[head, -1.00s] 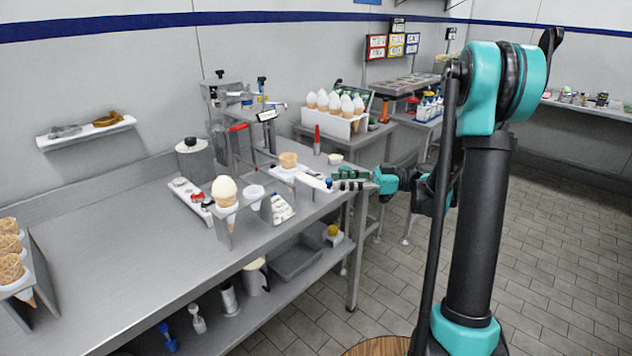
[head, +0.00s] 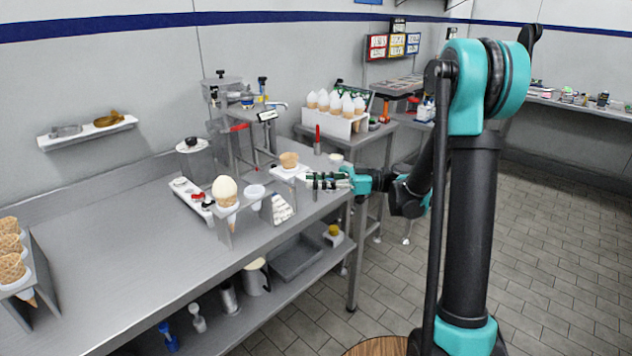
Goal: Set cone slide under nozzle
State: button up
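The cone slide (head: 284,177) is a pale plate on the bench near its right end. An empty tan wafer cone (head: 289,160) stands upright in it. My gripper (head: 312,181) is at the slide's right end, with its fingers pointing left along the slide's front part. The fingers look apart, one on each side of that end, and I cannot make out contact. The slide's handle end is mostly hidden by them. The metal dispenser (head: 222,92) stands behind and left of the slide. Its nozzle is too small to make out clearly.
A cone stand (head: 222,222) with a filled cone and a white cup is left of the slide. A red-handled tool (head: 317,140) stands upright behind my gripper. A rack of filled cones (head: 333,122) is on the back table. The bench's left middle is clear.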

grip_shut()
jog(key=w+a, duration=0.5)
jog(key=a, duration=0.1)
jog(key=shift+a, duration=0.2)
jog(key=o, duration=0.5)
grip_release()
